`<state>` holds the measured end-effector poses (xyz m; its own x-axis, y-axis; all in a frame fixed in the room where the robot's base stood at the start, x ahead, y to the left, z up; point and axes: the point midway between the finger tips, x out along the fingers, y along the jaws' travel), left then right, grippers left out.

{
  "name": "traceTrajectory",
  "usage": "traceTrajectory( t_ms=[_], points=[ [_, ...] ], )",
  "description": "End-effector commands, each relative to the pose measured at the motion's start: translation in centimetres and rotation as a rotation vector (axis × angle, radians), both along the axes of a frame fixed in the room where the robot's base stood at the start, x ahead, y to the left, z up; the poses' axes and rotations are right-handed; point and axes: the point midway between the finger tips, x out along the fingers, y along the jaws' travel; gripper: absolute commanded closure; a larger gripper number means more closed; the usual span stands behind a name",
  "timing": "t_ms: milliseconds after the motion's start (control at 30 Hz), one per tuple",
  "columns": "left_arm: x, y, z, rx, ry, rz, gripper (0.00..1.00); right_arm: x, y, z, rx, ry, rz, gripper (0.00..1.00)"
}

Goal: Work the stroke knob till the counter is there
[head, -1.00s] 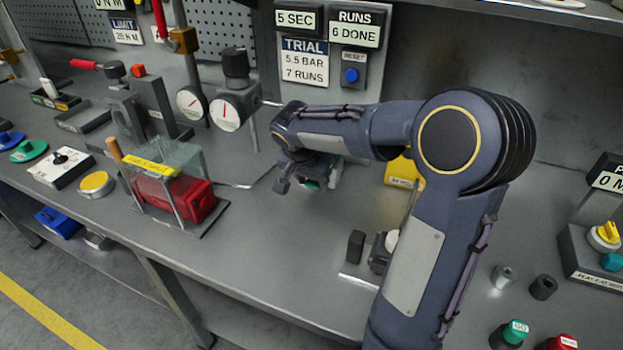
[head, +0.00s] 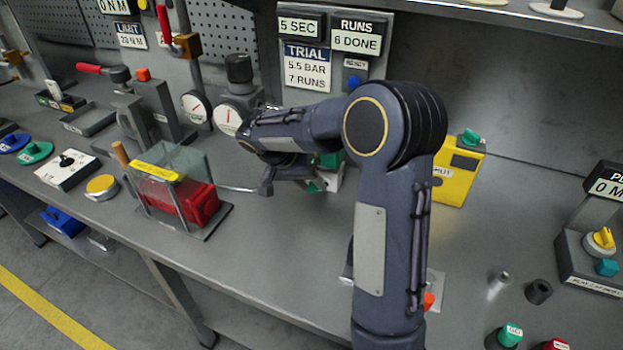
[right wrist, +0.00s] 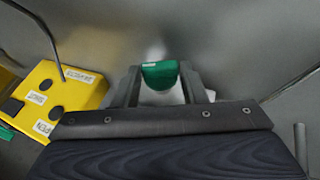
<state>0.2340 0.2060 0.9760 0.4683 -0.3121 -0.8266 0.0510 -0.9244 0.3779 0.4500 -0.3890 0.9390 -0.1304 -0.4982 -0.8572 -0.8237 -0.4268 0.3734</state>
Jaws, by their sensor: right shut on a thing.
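The runs counter (head: 356,38) reads 6 DONE on the back panel, and the trial card (head: 306,68) below left reads 5.5 BAR, 7 RUNS. My right gripper (head: 318,178) is low over the bench in front of this panel, partly hidden by its own arm. In the right wrist view a green knob (right wrist: 160,74) sits between its two fingers, which are shut on it. Green and white parts (head: 332,162) show beside the gripper in the head view. I cannot read a label on the knob. My left gripper is not in view.
A yellow box (head: 457,178) with a green top knob stands right of my forearm. Two gauges (head: 229,119) and a glazed case with a red block (head: 196,203) stand to the left. A yellow-knobbed box (head: 600,240) is at far right.

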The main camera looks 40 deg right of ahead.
Motion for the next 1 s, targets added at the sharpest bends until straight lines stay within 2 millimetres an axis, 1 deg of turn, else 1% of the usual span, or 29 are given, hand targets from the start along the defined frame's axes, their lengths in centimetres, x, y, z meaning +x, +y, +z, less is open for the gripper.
traceTrajectory(
  t_ms=[33, 100, 400, 967, 1000],
  points=[
    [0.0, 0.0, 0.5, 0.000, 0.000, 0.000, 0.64, 0.2, 0.2, 0.2, -0.016, 0.030, 0.002, 0.85],
    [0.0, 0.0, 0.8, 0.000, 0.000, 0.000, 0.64, 0.3, 0.2, 0.1, -0.037, 0.071, 0.002, 0.85],
    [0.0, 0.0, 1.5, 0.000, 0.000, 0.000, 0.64, 0.5, 0.3, -0.2, -0.096, 0.184, 0.001, 0.85],
    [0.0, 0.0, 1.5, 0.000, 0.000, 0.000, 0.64, 0.6, 0.3, -0.3, -0.110, 0.210, 0.003, 0.85],
    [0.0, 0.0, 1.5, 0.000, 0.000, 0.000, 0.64, 0.6, 0.3, -0.3, -0.110, 0.210, 0.003, 0.57]
  ],
)
